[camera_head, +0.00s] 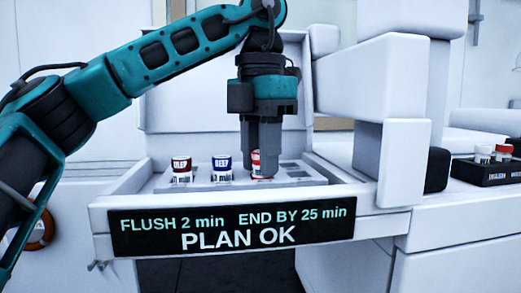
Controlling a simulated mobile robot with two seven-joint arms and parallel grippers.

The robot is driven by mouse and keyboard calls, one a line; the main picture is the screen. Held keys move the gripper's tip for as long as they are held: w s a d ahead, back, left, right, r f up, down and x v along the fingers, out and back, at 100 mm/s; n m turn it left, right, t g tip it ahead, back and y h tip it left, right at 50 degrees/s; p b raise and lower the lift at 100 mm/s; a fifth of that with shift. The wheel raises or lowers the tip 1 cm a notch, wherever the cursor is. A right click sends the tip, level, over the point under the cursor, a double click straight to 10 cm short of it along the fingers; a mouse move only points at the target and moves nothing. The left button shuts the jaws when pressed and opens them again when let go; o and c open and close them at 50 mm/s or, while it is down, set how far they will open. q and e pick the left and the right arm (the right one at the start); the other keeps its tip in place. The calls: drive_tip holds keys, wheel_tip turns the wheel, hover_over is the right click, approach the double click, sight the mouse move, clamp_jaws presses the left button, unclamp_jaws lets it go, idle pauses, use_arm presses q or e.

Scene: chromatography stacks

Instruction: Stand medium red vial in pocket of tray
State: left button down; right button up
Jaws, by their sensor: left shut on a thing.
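My left gripper (262,168) points straight down over the open drawer tray (205,187) and is shut on a vial with a red and white label (262,158). The fingers hide part of this vial. Its lower end is at the tray surface, but I cannot tell whether it sits in a pocket. A dark red labelled vial (181,169) and a blue labelled vial (221,168) stand upright in the tray to the left of the gripper. My right gripper is not in view.
A black sign (232,229) reading "PLAN OK" covers the drawer front. White walls and blocks of the machine (370,75) rise at the right of the drawer. A black rack (485,172) with white-capped and red-capped vials stands at the far right.

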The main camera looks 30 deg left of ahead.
use_arm(q)
drive_tip(key=shift+c, duration=2)
unclamp_jaws()
wheel_tip(320, 180, up, 2)
drive_tip(key=p, duration=0.3)
drive_tip(key=shift+r, duration=2.5)
